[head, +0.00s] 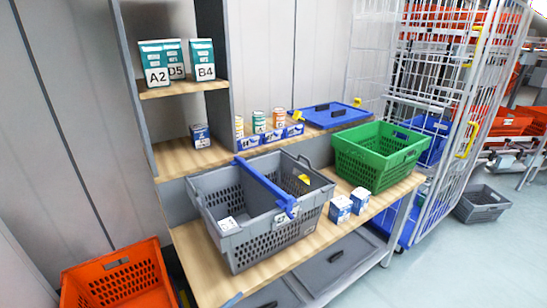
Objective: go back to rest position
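The head view shows no part of my arms, and neither my left nor my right gripper is in view. A grey basket (268,242) with a blue handle bar (264,184) stands on the wooden bench (214,279). A green crate (376,154) stands on the bench to the right of the basket. Two small blue and white boxes (340,209) (360,200) stand on the bench in front of the green crate.
Shelves at the left hold boxes marked A2 (154,66) and B4 (202,60). An orange tote (118,279) is at bottom left. A wire cage trolley (435,90) stands at the right, near a grey crate (482,204) on the floor. Floor at the lower right is clear.

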